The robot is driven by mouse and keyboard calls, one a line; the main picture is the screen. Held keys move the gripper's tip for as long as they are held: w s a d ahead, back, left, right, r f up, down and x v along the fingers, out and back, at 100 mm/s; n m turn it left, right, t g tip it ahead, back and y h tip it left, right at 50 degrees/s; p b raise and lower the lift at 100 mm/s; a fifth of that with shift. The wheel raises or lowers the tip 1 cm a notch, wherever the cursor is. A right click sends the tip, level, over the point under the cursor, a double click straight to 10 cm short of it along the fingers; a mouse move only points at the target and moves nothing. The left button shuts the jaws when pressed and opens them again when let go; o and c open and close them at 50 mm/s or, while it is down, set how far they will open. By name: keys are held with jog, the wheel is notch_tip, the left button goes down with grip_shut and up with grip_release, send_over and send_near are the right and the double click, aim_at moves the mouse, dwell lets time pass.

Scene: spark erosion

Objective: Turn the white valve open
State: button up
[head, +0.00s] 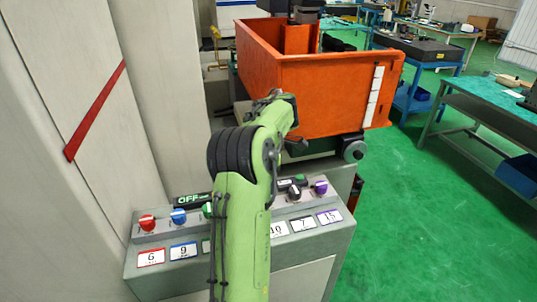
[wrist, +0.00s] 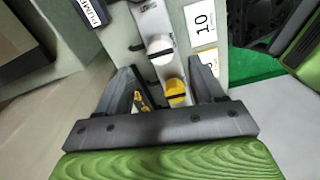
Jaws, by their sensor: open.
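The white valve (wrist: 160,48) is a round knob with a dark bar across it, in the upper middle of the wrist view. It sits on the pale valve strip of a control panel, beside a label reading 10. My gripper (wrist: 162,66) is open and empty, its two fingers apart. In the picture, the white valve lies just beyond and between the fingertips. A yellow valve (wrist: 176,92) shows between the fingers, nearer the palm. I cannot tell whether a finger touches either valve. In the head view my green arm covers the middle of the panel and the white valve cannot be made out.
The grey control panel (head: 170,277) carries red (head: 147,223), blue (head: 179,216) and purple (head: 321,187) knobs with numbered labels. An orange tank (head: 310,95) stands behind it. A tall grey cabinet (head: 75,200) is at left.

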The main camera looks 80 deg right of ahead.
notch_tip(320, 180, up, 10)
jog(key=p, duration=0.4)
jog(key=shift+f, duration=0.1)
